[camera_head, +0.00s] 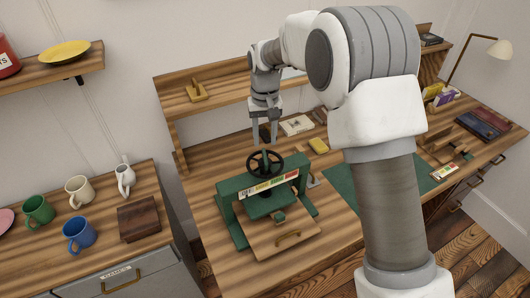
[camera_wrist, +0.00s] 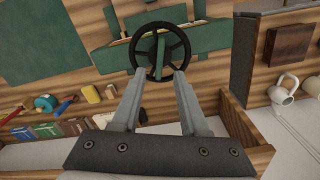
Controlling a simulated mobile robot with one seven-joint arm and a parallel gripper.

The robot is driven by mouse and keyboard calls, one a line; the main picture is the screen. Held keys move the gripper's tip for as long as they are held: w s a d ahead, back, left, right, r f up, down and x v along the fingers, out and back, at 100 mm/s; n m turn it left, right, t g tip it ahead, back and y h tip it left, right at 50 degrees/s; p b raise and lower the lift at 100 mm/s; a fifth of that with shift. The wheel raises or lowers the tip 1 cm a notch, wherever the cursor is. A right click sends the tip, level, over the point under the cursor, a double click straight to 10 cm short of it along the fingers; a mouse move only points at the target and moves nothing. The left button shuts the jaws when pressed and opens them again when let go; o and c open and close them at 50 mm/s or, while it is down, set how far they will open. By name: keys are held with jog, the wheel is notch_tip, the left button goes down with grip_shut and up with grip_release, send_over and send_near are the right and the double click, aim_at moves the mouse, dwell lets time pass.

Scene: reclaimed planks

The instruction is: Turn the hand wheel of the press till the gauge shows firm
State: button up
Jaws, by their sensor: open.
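The green press (camera_head: 230,198) stands on the plank desk at its left part. My gripper (camera_head: 264,138) points down just above the wheel, open and empty. I cannot tell whether the fingers touch the wheel.
A wooden board with a handle (camera_head: 288,238) lies at the press's front. A yellow block (camera_head: 318,146) and a pale box (camera_head: 296,125) lie behind it. A green mat (camera_head: 342,180) is to the right. Several mugs and a dark wooden box (camera_head: 139,220) stand on the left cabinet.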

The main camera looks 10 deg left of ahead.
aim_at(265, 156)
notch_tip(265, 156, down, 7)
jog(key=shift+r, duration=0.2)
grip_shut()
dwell(0.3)
